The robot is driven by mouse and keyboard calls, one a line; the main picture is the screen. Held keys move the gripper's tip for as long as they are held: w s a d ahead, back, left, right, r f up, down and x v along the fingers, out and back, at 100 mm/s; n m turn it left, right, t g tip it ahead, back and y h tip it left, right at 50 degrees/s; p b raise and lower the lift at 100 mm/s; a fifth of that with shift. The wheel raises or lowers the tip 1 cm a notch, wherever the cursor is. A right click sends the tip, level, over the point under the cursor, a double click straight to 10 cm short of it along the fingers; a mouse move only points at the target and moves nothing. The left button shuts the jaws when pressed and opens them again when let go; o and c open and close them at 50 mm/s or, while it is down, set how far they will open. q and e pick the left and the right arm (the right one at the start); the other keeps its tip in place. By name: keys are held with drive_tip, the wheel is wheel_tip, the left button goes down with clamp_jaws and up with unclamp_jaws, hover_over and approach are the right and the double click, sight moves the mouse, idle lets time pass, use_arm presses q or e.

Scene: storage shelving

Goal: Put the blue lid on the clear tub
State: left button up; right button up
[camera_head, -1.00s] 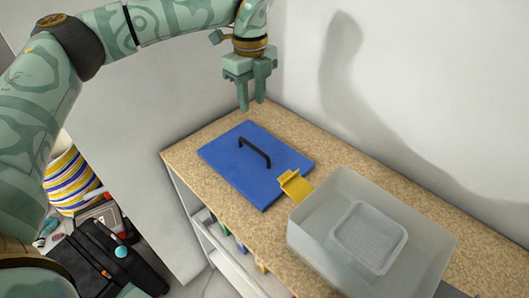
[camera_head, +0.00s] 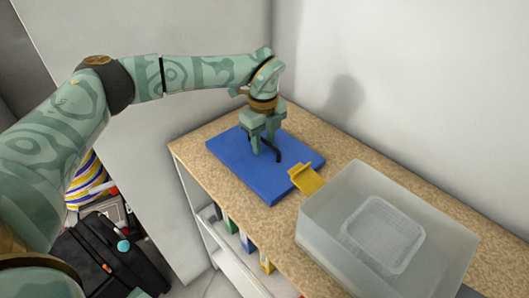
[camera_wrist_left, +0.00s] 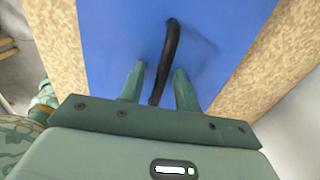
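The blue lid (camera_head: 270,181) lies flat on the shelf top and fills much of the left wrist view (camera_wrist_left: 110,40). Its black bar handle (camera_wrist_left: 170,45) stands up in the middle. My left gripper (camera_head: 266,152) is over the lid, pointing down at the handle. In the left wrist view, its two fingers (camera_wrist_left: 158,74) are apart, one on each side of the handle, with gaps visible. The clear tub (camera_head: 335,245) stands to the right of the lid, its top open. A smaller clear tray (camera_head: 380,235) is inside it. My right gripper is not in view.
A yellow piece (camera_head: 306,179) sits between the lid and the tub, close to both. A wall runs behind the cork-coloured shelf top (camera_head: 425,190). A black case (camera_head: 100,255) and a striped container (camera_head: 88,180) are low at the left.

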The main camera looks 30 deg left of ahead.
use_arm(q)
clamp_jaws()
